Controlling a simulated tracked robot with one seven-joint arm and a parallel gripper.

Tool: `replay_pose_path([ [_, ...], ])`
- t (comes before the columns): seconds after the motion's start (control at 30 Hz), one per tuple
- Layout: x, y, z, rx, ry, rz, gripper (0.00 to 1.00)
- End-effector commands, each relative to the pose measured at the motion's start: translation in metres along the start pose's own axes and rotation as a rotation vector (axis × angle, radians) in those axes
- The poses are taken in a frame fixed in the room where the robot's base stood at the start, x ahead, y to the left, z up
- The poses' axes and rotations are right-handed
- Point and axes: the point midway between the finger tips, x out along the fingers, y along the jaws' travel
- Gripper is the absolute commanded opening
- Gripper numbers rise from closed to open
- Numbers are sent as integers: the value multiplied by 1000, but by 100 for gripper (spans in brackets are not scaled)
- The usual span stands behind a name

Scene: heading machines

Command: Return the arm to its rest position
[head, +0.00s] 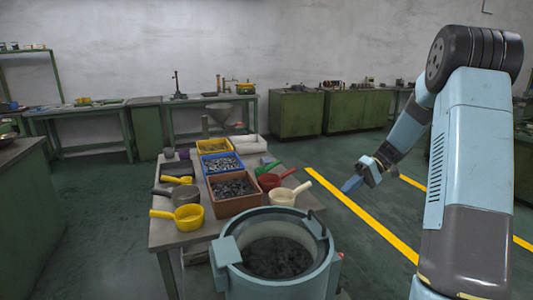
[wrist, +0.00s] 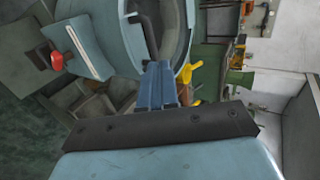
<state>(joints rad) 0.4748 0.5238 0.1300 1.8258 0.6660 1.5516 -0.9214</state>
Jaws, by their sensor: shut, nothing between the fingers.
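My gripper (head: 352,184) is in the head view at the right of the middle, at the end of my bent blue arm. Its blue fingers are shut and hold nothing. It hangs in the air over the floor, right of the table and apart from it. In the wrist view the closed blue fingers (wrist: 157,84) point up the picture, with the light-blue drum and a yellow scoop showing beyond them.
A table (head: 165,233) carries yellow, blue and brown bins of small parts (head: 236,205) and several scoops, such as a yellow one (head: 188,217). A round drum (head: 225,255) with dark contents stands in front. Green benches (head: 296,113) line the wall. The floor right of the table is clear.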

Motion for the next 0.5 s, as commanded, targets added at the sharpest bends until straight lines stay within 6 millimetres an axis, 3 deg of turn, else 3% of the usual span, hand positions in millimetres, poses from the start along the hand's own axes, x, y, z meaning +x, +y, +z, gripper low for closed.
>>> replay_pose_path([
  [0.1,4,-30,13,19,-15,98,0],
  [0.5,19,-104,66,83,5,413,0],
])
